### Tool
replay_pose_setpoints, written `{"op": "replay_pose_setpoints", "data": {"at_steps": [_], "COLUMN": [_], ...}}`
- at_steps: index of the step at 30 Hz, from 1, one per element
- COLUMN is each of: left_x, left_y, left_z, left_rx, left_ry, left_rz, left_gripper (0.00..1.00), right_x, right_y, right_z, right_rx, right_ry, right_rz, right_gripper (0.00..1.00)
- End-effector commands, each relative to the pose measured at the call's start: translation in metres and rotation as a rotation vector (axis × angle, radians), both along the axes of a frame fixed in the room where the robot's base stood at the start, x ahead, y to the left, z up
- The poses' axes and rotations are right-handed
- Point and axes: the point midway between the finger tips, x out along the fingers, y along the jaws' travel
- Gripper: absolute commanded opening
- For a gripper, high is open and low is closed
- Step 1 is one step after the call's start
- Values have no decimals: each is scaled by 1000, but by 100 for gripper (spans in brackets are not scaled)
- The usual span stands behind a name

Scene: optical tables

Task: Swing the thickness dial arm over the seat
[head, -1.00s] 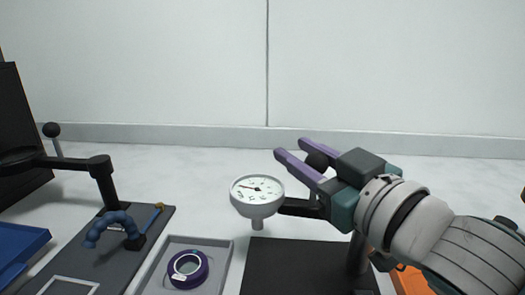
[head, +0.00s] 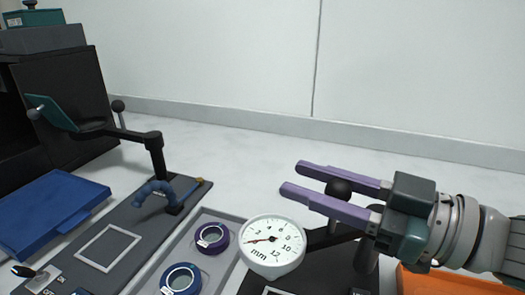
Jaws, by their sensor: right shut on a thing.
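The thickness dial (head: 273,240) is a white round gauge marked in mm. It sits on the end of a black dial arm (head: 325,238) that reaches left from a post (head: 367,255). My right gripper (head: 340,188) comes in from the right, its purple fingers shut on the black ball knob (head: 340,187) of the dial arm. A dark base (head: 262,288) lies below the dial at the bottom edge, with a bit of a white outline on it. The dial and the picture edge hide most of that base, and I cannot make out the seat. My left gripper is out of view.
A grey tray (head: 212,217) with a purple ring (head: 212,238) and a blue ring (head: 181,280) is left of the dial. A grey board (head: 75,262) with another black arm stands further left, beside a blue tray (head: 55,215). An orange tray (head: 455,284) is lower right.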

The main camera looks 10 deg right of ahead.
Motion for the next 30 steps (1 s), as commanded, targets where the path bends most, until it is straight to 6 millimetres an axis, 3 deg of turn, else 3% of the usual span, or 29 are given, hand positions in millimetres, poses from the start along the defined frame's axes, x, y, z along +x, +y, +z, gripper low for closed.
{"op": "replay_pose_setpoints", "data": {"at_steps": [12,30], "left_x": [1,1], "left_y": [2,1], "left_z": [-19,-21], "left_rx": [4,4], "left_ry": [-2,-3], "left_rz": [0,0], "left_gripper": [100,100], "right_x": [-23,-30], "right_y": [-1,0], "right_z": [-2,0], "right_rx": [-2,1], "right_ry": [-1,-1], "right_rz": [244,307], "right_gripper": [0,0]}}
